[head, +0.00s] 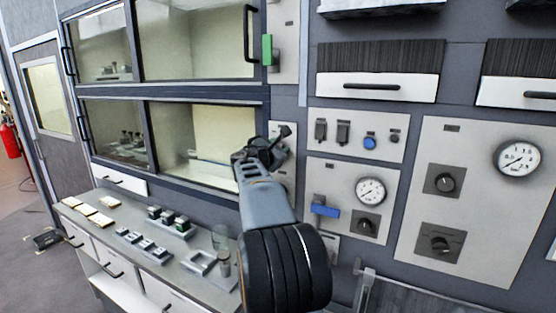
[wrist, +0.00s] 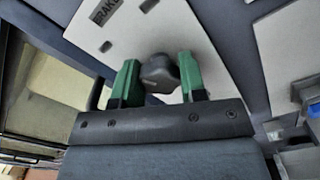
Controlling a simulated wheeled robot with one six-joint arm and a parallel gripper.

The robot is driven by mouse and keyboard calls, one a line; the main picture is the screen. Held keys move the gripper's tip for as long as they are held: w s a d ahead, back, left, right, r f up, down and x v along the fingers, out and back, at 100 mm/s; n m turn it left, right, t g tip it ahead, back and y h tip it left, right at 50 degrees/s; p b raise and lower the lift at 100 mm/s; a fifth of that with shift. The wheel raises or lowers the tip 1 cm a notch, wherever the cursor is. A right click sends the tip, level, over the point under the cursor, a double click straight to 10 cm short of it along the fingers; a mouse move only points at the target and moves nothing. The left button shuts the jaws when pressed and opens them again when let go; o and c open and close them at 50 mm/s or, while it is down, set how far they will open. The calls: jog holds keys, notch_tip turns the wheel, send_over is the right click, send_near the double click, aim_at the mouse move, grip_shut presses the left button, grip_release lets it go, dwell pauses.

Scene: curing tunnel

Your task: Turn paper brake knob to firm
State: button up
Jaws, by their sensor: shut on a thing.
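The paper brake knob (wrist: 157,74) is dark grey and sits on a pale plate (wrist: 185,35) in the wrist view. Part of a label reading like "BRAKE" (wrist: 105,12) shows at the plate's upper left. My gripper (wrist: 158,82) has its two green fingers on either side of the knob and is shut on it. In the head view my gripper (head: 272,150) is in front of a narrow pale panel (head: 283,177) beside the glass cabinet, and hides the knob. The knob's pointer and its exact setting cannot be read.
Right of my arm are a panel with a blue lever (head: 325,210) and a gauge (head: 370,190), and a switch panel (head: 355,148). A glass-fronted cabinet (head: 200,90) stands left. Below it a counter (head: 95,188) holds small blocks and a glass (head: 221,238).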

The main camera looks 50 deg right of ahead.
jog(key=m+b, duration=0.3)
jog(key=b, duration=0.1)
jog(key=shift+f+m, duration=0.3)
jog(key=shift+m, duration=0.1)
jog(key=m+b, duration=0.3)
jog(key=shift+m, duration=0.3)
jog(key=m+b, duration=0.3)
jog(key=shift+r+m+b, duration=0.15)
jog(key=shift+m+b, duration=0.6)
jog(key=shift+m, duration=0.95)
jog(key=o, duration=0.9)
jog(key=shift+r, duration=0.1)
